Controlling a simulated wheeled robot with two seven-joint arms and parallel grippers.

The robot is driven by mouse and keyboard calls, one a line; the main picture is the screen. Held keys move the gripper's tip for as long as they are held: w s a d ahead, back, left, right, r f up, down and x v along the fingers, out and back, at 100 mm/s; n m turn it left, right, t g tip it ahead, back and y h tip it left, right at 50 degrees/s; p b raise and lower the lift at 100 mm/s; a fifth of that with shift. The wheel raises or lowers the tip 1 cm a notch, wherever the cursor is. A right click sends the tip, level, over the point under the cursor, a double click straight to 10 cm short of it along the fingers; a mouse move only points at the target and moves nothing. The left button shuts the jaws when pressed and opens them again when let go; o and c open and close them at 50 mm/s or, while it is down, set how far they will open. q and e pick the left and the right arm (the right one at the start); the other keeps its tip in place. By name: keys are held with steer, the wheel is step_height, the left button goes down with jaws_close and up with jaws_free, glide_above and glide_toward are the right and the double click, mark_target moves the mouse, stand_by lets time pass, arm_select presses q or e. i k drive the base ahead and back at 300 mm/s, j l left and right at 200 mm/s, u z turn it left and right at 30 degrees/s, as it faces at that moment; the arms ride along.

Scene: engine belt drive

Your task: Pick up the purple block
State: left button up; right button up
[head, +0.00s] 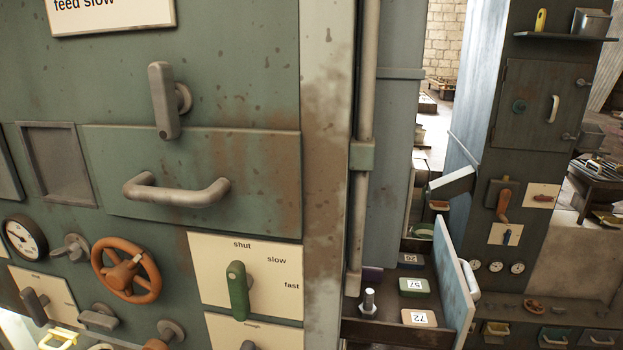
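A dark purplish block (372,274) sits at the back left of an open drawer (385,331), low and right of centre. It is small and dim, partly cut off by the machine's edge, and I cannot read a number on it. Beside it in the drawer are a grey block marked 26 (411,260), a green block marked 57 (414,287) and a tan block marked 72 (418,318). A metal bolt (368,302) stands upright in front of the purplish block. Neither of my grippers is in view.
A large green machine panel (240,80) fills the left, with a protruding bar handle (176,193), orange handwheel (127,270) and green lever (238,290). A vertical pipe (365,90) runs beside the drawer. The drawer's raised front (454,275) carries a pale handle (469,278).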

mark_target(369, 274)
steer(key=i+l, duration=0.1)
steer(key=l, duration=0.9)
steer(key=i+l, duration=0.15)
steer(key=l, duration=0.35)
